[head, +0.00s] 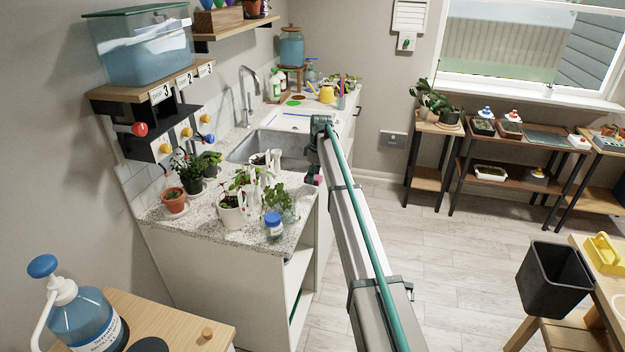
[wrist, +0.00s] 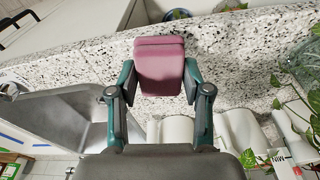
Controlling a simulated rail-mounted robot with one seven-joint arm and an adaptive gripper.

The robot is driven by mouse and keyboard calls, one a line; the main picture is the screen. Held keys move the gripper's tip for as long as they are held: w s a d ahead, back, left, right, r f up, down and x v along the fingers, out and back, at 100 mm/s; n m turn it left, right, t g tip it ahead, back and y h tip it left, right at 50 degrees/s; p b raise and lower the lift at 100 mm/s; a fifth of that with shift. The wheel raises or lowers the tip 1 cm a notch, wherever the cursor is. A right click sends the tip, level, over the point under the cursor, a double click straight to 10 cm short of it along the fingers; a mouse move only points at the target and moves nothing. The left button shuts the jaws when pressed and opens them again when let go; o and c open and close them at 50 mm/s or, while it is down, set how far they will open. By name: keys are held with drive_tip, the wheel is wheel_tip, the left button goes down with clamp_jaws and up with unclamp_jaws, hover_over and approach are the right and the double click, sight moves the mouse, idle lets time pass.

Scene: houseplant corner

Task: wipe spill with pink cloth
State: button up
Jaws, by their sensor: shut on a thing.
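The pink cloth (wrist: 160,68) is a folded pad between the fingers of my gripper (wrist: 159,82) in the wrist view. The fingers are shut on it from both sides. In the head view my gripper (head: 314,177) is small and partly hidden by my arm, and a bit of pink shows there. It is by the front edge of the speckled counter (head: 185,226), right of the potted plants. The counter also shows behind the cloth in the wrist view. I cannot make out a spill in either view.
A sink (head: 272,147) is set into the counter behind the plants. A white pot (head: 232,217), a leafy plant (head: 279,200) and a blue-capped jar (head: 274,226) stand near the counter's front. A terracotta pot (head: 173,198) stands at left.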

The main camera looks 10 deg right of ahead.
drive_tip(key=shift+r+p, duration=0.8)
drive_tip(key=shift+r, duration=1.7)
